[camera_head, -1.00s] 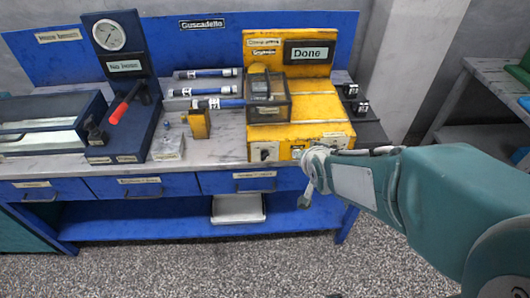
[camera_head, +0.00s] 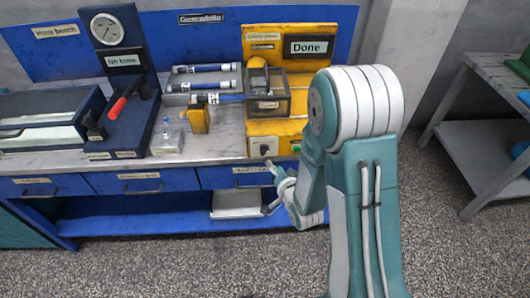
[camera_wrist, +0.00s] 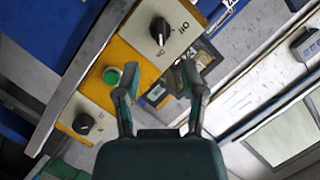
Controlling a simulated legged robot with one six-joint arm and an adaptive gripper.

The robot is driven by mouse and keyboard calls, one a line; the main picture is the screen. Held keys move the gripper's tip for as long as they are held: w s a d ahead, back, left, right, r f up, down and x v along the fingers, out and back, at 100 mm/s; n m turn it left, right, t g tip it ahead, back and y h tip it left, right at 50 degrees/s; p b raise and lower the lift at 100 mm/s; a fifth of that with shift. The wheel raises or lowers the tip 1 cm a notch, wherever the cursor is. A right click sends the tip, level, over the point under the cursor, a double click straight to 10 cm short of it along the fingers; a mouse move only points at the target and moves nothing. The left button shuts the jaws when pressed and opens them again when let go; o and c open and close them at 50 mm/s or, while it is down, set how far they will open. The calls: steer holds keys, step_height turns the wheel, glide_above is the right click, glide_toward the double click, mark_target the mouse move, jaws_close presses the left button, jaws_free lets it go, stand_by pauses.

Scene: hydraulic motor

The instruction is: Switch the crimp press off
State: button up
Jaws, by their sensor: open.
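The yellow crimp press (camera_head: 262,36) stands at the right of the blue bench; its display (camera_head: 309,47) reads "Done". Its low front panel carries a dark rotary knob (camera_head: 264,149) at left and a green button (camera_head: 296,147). In the wrist view this knob (camera_wrist: 160,31) is at the top, with a pale pointer mark toward its lower side. The green button (camera_wrist: 112,75) is below it, and a second knob (camera_wrist: 82,124) is at lower left. My gripper (camera_wrist: 157,76) is open and empty, apart from the knobs; in the head view it (camera_head: 270,188) is before the drawers.
A blue hose gauge stand (camera_head: 108,30) reading "No hose" and a blue box are at left. Several hoses (camera_head: 204,68) lie on the bench behind a small yellow block (camera_head: 198,117). A grey table (camera_head: 470,130) is at far right. My arm hides the press's right side.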

mark_target(265, 153)
steer(key=x, duration=0.9)
steer(key=shift+w+a, duration=0.1)
steer(key=shift+w, duration=0.05)
jaws_close()
